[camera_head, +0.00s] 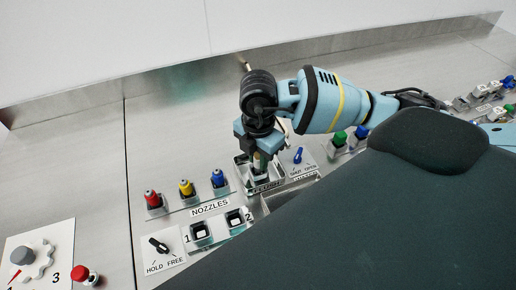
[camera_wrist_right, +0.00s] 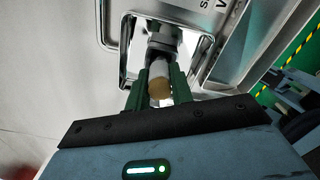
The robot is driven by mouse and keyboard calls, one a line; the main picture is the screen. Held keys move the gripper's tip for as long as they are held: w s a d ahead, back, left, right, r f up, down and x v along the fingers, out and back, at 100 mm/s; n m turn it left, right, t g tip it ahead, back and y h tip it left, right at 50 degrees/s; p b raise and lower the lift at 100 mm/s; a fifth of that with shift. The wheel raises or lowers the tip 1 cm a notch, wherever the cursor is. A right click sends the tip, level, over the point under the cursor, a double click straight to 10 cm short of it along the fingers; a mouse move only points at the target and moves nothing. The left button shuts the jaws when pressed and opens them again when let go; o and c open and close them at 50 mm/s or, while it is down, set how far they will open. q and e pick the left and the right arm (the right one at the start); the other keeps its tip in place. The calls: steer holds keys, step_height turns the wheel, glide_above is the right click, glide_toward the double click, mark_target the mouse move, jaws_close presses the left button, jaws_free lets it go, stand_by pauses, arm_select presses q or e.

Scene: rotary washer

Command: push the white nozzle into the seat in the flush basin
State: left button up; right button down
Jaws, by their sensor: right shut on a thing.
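My right gripper (camera_head: 262,160) points down over the small steel flush basin (camera_head: 242,174), behind its FLUSH label. In the right wrist view its two dark green fingers (camera_wrist_right: 160,92) are shut on the white nozzle (camera_wrist_right: 159,68), which has a tan end facing the camera. The nozzle's far end meets a dark grey collar (camera_wrist_right: 162,40) inside the flush basin (camera_wrist_right: 128,50). I cannot tell how deep it sits in the seat. In the head view the gripper mostly hides the nozzle. My left gripper is not in view.
Red (camera_head: 153,199), yellow (camera_head: 187,188) and blue (camera_head: 218,179) capped nozzles stand left of the basin. In front are sockets 1 (camera_head: 201,231) and 2 (camera_head: 235,218) and a HOLD/FREE knob (camera_head: 158,245). A blue SHUT/OPEN lever (camera_head: 298,155) stands close on the right.

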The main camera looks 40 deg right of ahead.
steer(key=shift+f, duration=0.5)
stand_by(0.7)
steer(key=c, duration=1.1)
jaws_free()
steer(key=shift+c, duration=0.2)
step_height(320, 180, up, 8)
steer(key=shift+f, duration=0.1)
